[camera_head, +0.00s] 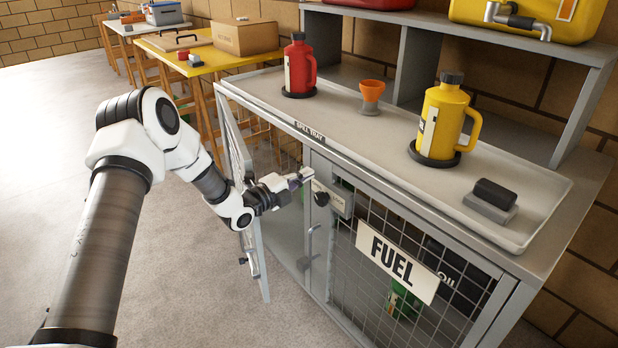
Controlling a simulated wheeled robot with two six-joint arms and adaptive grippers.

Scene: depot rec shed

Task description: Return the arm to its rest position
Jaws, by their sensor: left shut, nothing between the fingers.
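My left arm reaches in from the left across the picture. My left gripper (305,175) is shut and empty at the front of the grey cabinet (312,232). It is near the cabinet's middle post, beside a dark round knob (321,199). The left mesh door (248,215) stands open, swung outward, and my wrist is close to it; I cannot tell if they touch. The right mesh door (385,270) with the FUEL sign (397,260) looks closed. My right gripper is not in view.
On the cabinet's spill tray (340,125) stand a red jug (299,68), an orange funnel cup (371,92), a yellow jug (445,120) and a dark block (494,195). The floor (195,270) at left is clear.

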